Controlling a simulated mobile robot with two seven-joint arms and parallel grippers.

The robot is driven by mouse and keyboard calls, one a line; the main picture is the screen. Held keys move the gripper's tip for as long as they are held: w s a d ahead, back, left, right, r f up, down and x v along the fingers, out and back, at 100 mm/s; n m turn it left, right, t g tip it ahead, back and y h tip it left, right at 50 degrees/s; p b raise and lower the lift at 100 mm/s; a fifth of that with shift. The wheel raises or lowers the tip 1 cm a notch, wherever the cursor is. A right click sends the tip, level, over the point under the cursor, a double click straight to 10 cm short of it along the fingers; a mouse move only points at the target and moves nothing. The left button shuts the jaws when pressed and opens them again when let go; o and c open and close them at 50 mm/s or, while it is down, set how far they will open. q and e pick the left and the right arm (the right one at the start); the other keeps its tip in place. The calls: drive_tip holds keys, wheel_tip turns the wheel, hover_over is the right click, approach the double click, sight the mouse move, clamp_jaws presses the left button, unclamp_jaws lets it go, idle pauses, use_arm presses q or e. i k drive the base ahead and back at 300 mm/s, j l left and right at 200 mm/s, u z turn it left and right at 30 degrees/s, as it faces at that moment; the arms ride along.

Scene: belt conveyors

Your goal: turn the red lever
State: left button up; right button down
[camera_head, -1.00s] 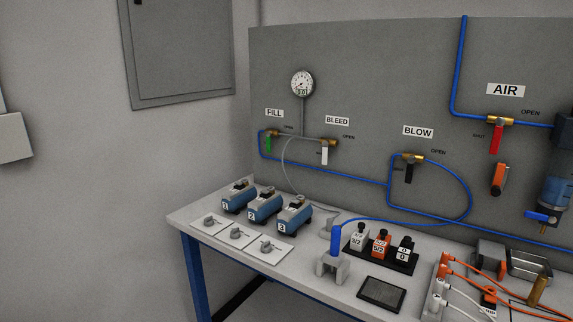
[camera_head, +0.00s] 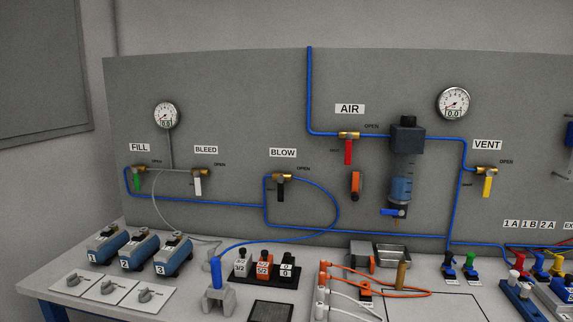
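The red lever (camera_head: 348,152) hangs straight down from a brass valve (camera_head: 349,135) on the grey wall panel, under the AIR label (camera_head: 349,109). The word OPEN is printed to the right of the valve, and a smaller word, too small to read surely, is at the left of the lever. A blue pipe comes down from above and runs through this valve to a dark filter unit (camera_head: 407,137). Neither of my grippers shows in the head view.
Other valves carry a green lever (camera_head: 137,181), a white lever (camera_head: 197,186), a black lever (camera_head: 278,190) and a yellow lever (camera_head: 487,187). An orange handle (camera_head: 355,185) is below the red lever. The bench (camera_head: 60,270) below is crowded with cylinders, fittings and hoses.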

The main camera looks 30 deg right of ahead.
sight(349, 136)
drive_tip(key=z, duration=1.25)
